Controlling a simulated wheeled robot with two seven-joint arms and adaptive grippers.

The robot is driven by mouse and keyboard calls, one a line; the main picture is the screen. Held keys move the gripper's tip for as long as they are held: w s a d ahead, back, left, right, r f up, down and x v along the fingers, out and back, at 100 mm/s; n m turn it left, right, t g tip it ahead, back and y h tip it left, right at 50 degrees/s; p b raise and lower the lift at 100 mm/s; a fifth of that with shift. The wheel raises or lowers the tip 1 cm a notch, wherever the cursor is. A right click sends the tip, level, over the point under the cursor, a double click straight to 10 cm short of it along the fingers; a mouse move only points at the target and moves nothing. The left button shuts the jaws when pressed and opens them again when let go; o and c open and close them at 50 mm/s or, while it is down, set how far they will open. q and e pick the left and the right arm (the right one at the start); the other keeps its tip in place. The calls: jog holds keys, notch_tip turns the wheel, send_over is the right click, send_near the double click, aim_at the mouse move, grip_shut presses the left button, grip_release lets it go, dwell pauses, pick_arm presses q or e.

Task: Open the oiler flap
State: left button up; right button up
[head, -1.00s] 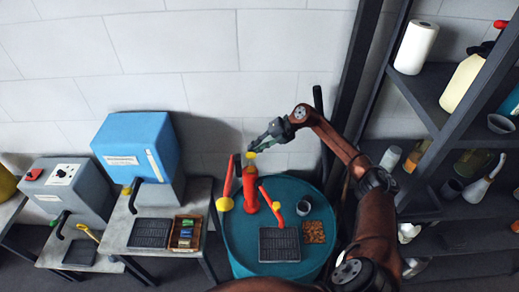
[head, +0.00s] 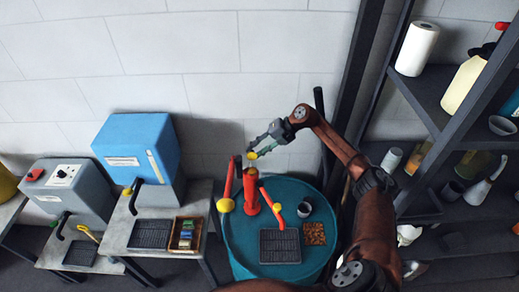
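A red oiler (head: 251,190) stands upright on the round teal table. Red arms with yellow knobs are beside it, one at its left (head: 225,205) and one at its right (head: 276,206). A yellow disc (head: 252,156) shows just above the top of the red body; I cannot tell for sure whether it is part of the flap. My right gripper (head: 257,147) reaches in from the right, its fingers spread around the disc area, above the oiler. Whether they touch the disc is not clear. The flap's own position is too small to tell. My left gripper is not in view.
The teal table (head: 236,235) also holds a dark cup (head: 304,209), a black ribbed tray (head: 280,246) and a brown patch (head: 314,233). A blue machine (head: 137,150) stands to the left. Dark shelves (head: 425,95) with bottles rise at the right, close to my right arm.

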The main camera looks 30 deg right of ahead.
jog(key=shift+d+r, duration=0.1)
jog(key=v, duration=1.2)
